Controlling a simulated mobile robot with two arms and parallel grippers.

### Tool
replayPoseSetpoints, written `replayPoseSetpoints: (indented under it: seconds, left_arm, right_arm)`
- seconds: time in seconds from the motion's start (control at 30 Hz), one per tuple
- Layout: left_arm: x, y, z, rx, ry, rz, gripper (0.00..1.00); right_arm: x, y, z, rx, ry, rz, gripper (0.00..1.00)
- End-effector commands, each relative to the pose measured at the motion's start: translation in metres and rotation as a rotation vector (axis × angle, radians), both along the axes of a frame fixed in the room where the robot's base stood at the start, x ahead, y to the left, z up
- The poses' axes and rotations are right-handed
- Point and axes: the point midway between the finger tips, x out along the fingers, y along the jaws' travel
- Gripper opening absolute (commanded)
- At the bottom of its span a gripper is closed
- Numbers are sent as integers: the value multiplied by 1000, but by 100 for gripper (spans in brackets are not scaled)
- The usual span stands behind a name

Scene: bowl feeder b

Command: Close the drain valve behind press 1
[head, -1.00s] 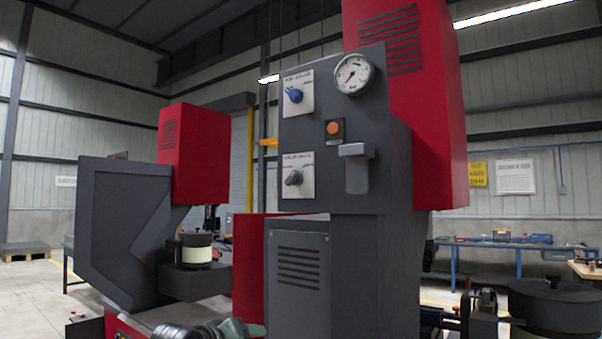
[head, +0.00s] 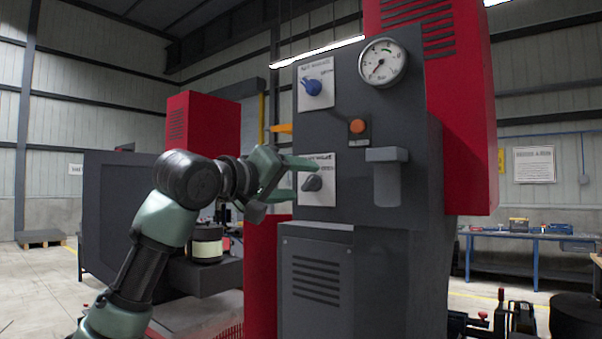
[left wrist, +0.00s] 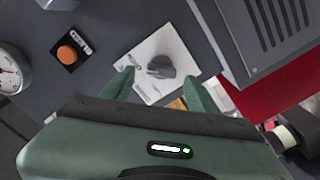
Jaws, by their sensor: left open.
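A dark grey valve knob (head: 312,184) sits on a white plate (head: 322,200) on the grey panel of the near press. The plate's lettering is partly hidden by my gripper; "VALVE" seems legible on it. My left gripper (head: 304,178) is open in front of the knob, its green fingers pointing at the plate. In the left wrist view the knob (left wrist: 161,67) shows ahead of the two spread fingers, roughly between them. I cannot tell whether the fingers touch the plate; nothing is gripped. My right gripper is out of view.
Above the plate is a blue knob (head: 314,87) on its own white plate. A pressure gauge (head: 383,62), an orange button (head: 357,126) and a protruding grey bracket (head: 387,172) are to the right. A louvred box (head: 316,285) stands below. A second red press (head: 205,125) stands behind.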

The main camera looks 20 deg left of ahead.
Motion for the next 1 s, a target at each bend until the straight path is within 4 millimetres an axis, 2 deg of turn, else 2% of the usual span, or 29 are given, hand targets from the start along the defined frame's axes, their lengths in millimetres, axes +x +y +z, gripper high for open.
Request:
replayPoseSetpoints:
  seconds: [0.13, 0.43, 0.6, 0.63, 0.67, 1.0]
  left_arm:
    - [12, -5, 0, 1, 1, 0, 59]
    - [15, -5, -1, 2, 0, 1, 59]
    - [15, -5, -1, 1, 0, 1, 12]
    - [15, -5, -1, 1, 0, 1, 4]
    - [15, -5, -1, 1, 0, 1, 0]
    - [15, -5, -1, -47, 16, 1, 0]
  right_arm:
    - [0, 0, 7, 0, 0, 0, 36]
    - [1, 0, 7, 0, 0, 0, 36]
    - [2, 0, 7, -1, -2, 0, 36]
    - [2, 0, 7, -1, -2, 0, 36]
    - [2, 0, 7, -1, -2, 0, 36]
    - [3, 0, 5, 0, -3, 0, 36]
